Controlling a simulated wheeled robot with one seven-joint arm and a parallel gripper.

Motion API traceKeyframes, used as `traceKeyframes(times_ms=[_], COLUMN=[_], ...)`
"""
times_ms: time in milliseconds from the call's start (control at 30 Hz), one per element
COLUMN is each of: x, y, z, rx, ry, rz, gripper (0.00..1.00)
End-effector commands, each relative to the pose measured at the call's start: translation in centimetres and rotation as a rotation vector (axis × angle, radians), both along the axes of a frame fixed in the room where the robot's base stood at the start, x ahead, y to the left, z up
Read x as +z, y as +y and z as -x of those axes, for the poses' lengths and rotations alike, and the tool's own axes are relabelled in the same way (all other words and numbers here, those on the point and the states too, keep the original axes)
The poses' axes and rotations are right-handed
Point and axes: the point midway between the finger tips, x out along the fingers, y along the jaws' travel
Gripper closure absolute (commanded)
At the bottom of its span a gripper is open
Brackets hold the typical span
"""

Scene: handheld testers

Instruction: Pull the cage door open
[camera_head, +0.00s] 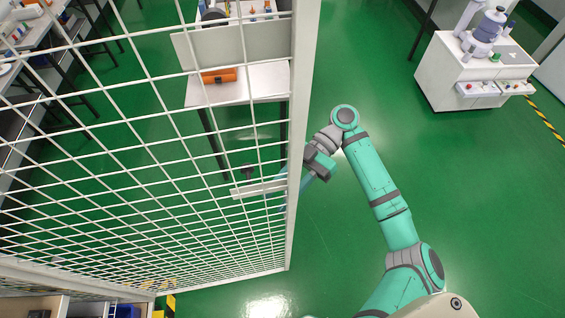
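The cage door (303,120) is a white wire-mesh panel with a pale frame, filling the left half of the head view. Its free vertical edge runs down the middle of the picture. A short pale crossbar (258,189) sits on the mesh near that edge, with a small dark part just above it that may be the handle. My gripper (309,180) is at the door's edge, at about the crossbar's height. The frame partly hides its fingers, so I cannot tell whether they touch the door or are open or shut.
A white cabinet (470,75) with a microscope-like instrument stands at the upper right. The green floor right of the door is largely clear around my arm.

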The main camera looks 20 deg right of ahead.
Motion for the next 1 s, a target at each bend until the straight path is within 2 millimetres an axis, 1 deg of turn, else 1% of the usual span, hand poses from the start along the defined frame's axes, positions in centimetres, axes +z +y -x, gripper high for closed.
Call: traceKeyframes(times_ms=[33, 1000], x=[0.4, 0.1], y=[0.1, -2.9], z=[-0.4, -5.4], rx=[-0.001, -0.003], ry=[-0.004, 0.000], rz=[-0.009, -0.002], gripper=[0.72, 0.72])
